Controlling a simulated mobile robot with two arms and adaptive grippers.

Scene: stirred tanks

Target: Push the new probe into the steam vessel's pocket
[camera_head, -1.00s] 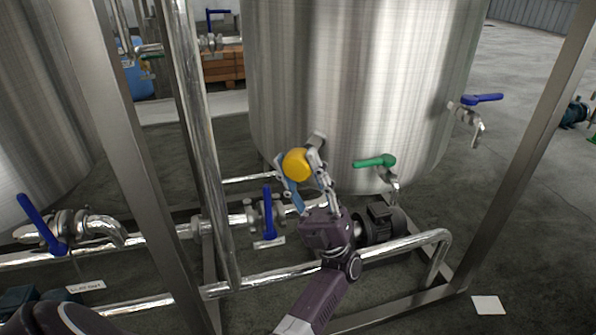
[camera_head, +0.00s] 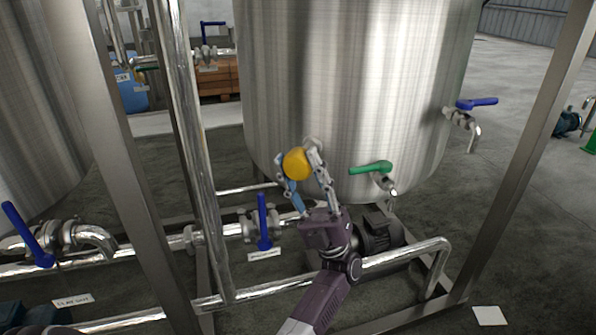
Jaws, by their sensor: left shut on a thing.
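My left gripper (camera_head: 297,160) is shut on the new probe (camera_head: 297,164), of which the round yellow head shows between the fingers. It is held in front of the lower wall of the big brushed-steel steam vessel (camera_head: 350,80). A short metal stub (camera_head: 311,142) shows just behind and above the yellow head; I cannot tell whether it is the vessel's pocket or part of the probe. The probe's stem is hidden, so I cannot tell whether it is in the pocket. My right gripper is not in view.
A green-handled valve (camera_head: 371,168) sits low on the vessel, right of the gripper. A blue-handled valve (camera_head: 263,222) stands left of my arm on the pipework. Steel frame posts (camera_head: 527,150) flank the vessel, and a pipe (camera_head: 400,255) crosses below.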

